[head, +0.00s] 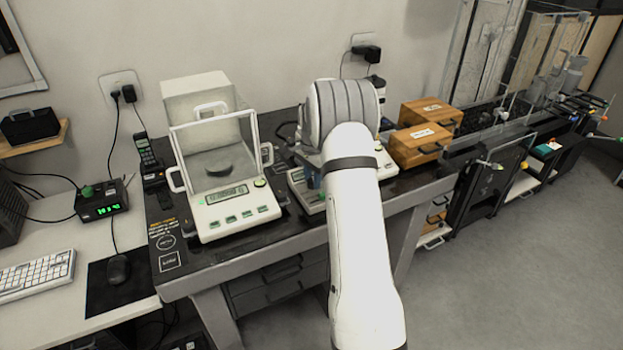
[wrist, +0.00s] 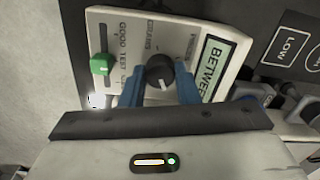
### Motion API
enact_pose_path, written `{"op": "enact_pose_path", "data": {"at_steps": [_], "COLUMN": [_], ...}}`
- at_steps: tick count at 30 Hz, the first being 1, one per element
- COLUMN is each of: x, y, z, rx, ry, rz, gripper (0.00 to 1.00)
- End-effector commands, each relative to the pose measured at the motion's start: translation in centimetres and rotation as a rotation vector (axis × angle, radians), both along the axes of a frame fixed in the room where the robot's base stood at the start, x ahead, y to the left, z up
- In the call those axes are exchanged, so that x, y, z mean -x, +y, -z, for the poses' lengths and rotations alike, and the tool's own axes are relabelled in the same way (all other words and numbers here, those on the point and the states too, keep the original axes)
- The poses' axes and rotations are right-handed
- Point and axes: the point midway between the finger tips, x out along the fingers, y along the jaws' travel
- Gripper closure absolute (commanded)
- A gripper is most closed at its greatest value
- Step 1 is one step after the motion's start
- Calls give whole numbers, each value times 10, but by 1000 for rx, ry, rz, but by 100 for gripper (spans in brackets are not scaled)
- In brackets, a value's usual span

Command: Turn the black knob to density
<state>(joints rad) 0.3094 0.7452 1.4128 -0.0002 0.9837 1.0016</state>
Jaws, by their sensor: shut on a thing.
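The black knob (wrist: 160,72) sits on the face of a pale instrument (wrist: 135,28), in the middle of the wrist view. My gripper (wrist: 160,82) has its two blue fingers on either side of the knob and is shut on it. Printed words stand around the knob, one like "GRAMS"; the others are partly cut off or too blurred to read surely. I cannot tell which label the knob points to. The display (wrist: 211,66) beside it shows "BETWEE", the rest hidden. In the head view my arm hides the knob and most of the instrument (head: 312,203).
A green slider (wrist: 100,65) is beside the knob. A balance with a clear hood (head: 238,212) stands left of the instrument on the dark table. Wooden boxes (head: 414,146) stand to the right. A keyboard (head: 37,275) and mouse (head: 118,268) lie on the desk at left.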

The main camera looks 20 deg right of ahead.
Motion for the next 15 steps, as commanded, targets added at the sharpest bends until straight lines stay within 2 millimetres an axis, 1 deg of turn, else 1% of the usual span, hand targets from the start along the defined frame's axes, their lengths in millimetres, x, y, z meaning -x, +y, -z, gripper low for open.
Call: {"op": "enact_pose_path", "data": {"at_steps": [15], "x": [0], "y": [1], "z": [0], "rx": [0], "ry": [-1], "rz": [466], "gripper": [94]}}
